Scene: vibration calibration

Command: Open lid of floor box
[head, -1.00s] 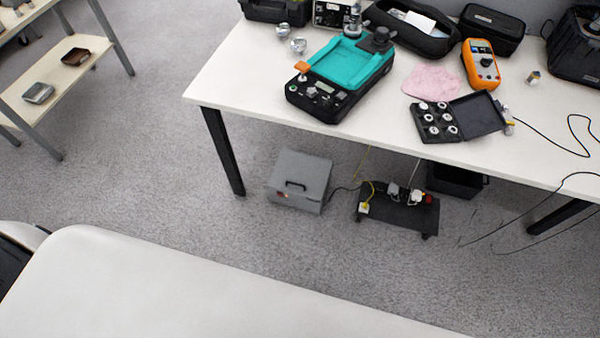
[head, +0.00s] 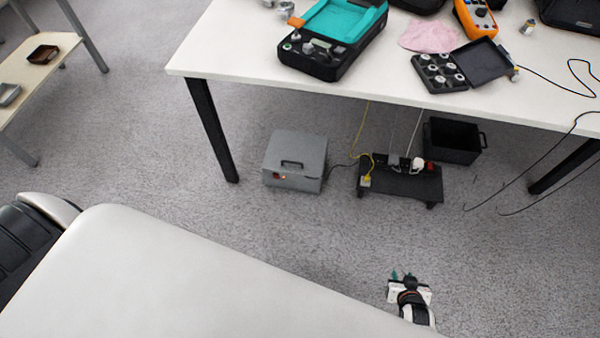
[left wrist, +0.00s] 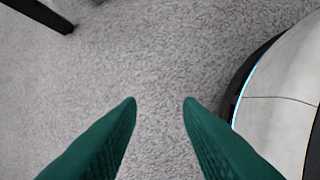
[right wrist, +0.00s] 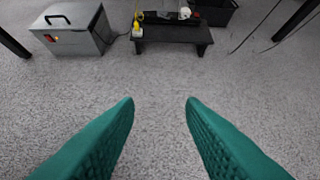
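The floor box (head: 296,161) is a grey metal box with a dark handle on its lid and a small red switch on its front. It stands on the carpet under the table, and its lid is down. It also shows at the top left of the right wrist view (right wrist: 75,28). My right gripper (head: 402,276) is low over the carpet, in front of the box and to its right, well apart from it. Its green fingers (right wrist: 160,103) are spread and empty. My left gripper (left wrist: 160,103) is open and empty above bare carpet, outside the head view.
A low black stand (head: 400,183) with a power strip and plugs is right of the box, with a black bin (head: 453,141) behind it. A table leg (head: 212,130) stands left of the box. The table (head: 235,50) overhangs. Cables hang at right. Carpet in front is clear.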

